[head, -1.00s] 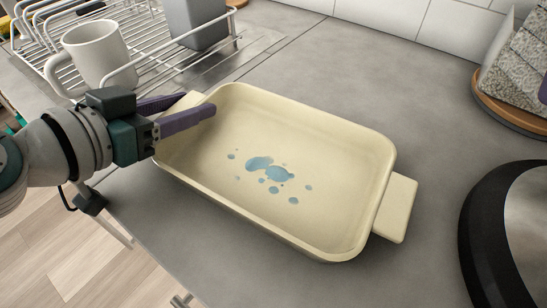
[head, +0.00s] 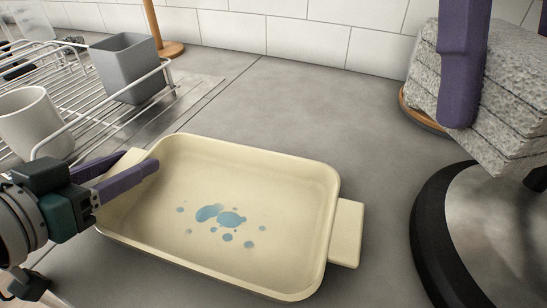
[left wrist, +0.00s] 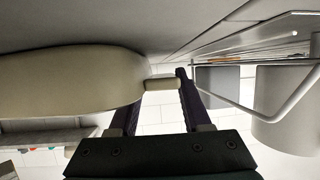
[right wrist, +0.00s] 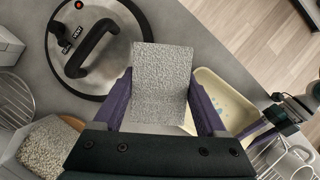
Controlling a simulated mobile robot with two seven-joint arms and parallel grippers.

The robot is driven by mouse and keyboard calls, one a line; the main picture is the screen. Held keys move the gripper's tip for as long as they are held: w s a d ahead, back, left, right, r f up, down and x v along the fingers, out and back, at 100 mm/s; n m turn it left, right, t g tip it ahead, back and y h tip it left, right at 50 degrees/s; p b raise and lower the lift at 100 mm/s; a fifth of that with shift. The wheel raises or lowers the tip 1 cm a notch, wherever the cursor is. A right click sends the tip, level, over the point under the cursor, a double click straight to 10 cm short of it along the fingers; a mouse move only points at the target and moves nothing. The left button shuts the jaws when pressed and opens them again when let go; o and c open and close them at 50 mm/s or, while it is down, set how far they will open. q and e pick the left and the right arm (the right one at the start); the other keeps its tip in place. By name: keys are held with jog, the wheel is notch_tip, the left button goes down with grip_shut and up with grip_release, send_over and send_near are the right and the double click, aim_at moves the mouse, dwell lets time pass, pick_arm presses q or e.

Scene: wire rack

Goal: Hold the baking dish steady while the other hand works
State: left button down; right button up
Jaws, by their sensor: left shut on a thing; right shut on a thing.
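The cream baking dish (head: 265,275) sits on the grey counter with blue spots of liquid on its floor. My left gripper (head: 138,162) is shut on the dish's left handle; the left wrist view shows that handle (left wrist: 162,83) between the fingers. The right handle (head: 347,233) is free. My right gripper (head: 463,65) is shut on a grey speckled folded cloth (head: 500,110), raised at the right, apart from the dish. The right wrist view shows the cloth (right wrist: 160,85) between both fingers and the dish (right wrist: 222,98) behind it.
A wire rack (head: 105,118) at the left holds a white mug (head: 35,120) and a grey cup (head: 128,68). A lidded pot (head: 475,235) stands at the right. Another speckled item (right wrist: 45,155) rests on a wooden base. The counter behind the dish is clear.

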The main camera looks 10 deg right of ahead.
jog(key=w+a+f+m+t+y, duration=0.1)
jog(key=w+a+f+m, duration=0.1)
jog(key=a+m, duration=0.3)
jog(key=w+a+f+m+t+y, duration=0.2)
jog(key=a+f+m, duration=0.3)
jog(key=m, duration=0.2)
jog(key=w+a+f+m+t+y, duration=0.1)
jog(key=w+a+f+m, duration=0.1)
jog(key=a+f+m, duration=0.2)
jog(key=shift+w+a+m+y, duration=0.25)
jog(key=shift+a+m, duration=0.25)
jog(key=shift+m, duration=0.5)
notch_tip(320, 180, down, 4)
jog(key=shift+s+r, duration=0.1)
jog(key=shift+r, duration=0.1)
send_over(193, 199)
jog(key=s+d, duration=0.1)
jog(key=d, duration=0.1)
jog(key=shift+s+d+f, duration=0.1)
jog(key=shift+d+f, duration=0.05)
jog(key=shift+f, duration=0.2)
jog(key=shift+w+a, duration=0.4)
jog(key=shift+w, duration=0.25)
jog(key=shift+f, duration=1)
